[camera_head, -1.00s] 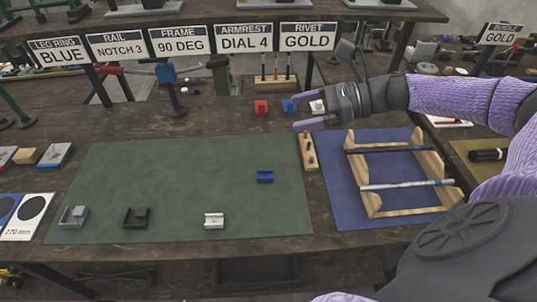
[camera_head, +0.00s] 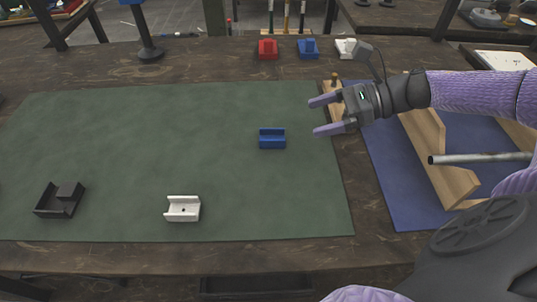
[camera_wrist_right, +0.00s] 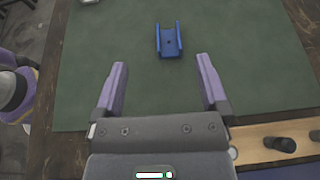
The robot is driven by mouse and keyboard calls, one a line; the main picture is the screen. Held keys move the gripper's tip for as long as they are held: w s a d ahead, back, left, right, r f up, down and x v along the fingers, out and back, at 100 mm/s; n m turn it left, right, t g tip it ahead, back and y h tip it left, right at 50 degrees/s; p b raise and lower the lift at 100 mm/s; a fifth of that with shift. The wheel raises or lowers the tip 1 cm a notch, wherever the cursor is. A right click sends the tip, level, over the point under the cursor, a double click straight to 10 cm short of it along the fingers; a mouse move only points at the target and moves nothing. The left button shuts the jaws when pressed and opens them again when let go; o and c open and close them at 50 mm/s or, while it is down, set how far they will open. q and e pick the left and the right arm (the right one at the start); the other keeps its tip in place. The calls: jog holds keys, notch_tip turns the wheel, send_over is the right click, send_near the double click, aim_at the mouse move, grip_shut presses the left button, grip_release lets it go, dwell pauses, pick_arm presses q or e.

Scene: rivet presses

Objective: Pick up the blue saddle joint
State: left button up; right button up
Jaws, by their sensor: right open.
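The blue saddle joint (camera_head: 272,139) lies on the right part of the green mat (camera_head: 120,135) in the head view. In the right wrist view the blue saddle joint (camera_wrist_right: 169,41) is a small channel with two raised walls, lying ahead of the fingertips and roughly centred between them. My right gripper (camera_head: 318,116) is open and empty, to the right of the joint and apart from it. Its two purple fingers also show in the right wrist view (camera_wrist_right: 161,62). My left gripper is not in view.
Red (camera_head: 268,49) and blue (camera_head: 308,48) blocks stand behind the mat. A wooden frame (camera_head: 440,150) stands on a blue mat at the right. The mat's middle is clear.

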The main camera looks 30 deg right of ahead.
aim_at(272, 134)
jog(key=f, duration=0.2)
jog(key=f+b, duration=0.1)
jog(key=shift+w+a+f, duration=0.25)
jog(key=shift+w+a, duration=0.05)
jog(key=shift+w, duration=0.1)
jog(key=b+x, duration=0.1)
jog(key=x, duration=0.1)
jog(key=b+x, duration=0.1)
jog(key=x, duration=0.2)
jog(key=b+x, duration=0.1)
jog(key=x, duration=0.2)
jog(key=shift+w+a+r, duration=0.1)
jog(key=shift+w+r, duration=0.05)
jog(key=shift+w, duration=0.3)
jog(key=shift+a, duration=0.1)
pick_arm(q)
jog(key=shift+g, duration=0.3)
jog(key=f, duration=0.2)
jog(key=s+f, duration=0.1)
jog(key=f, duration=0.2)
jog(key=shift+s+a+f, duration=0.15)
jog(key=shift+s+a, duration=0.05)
pick_arm(e)
jog(key=shift+c, duration=0.3)
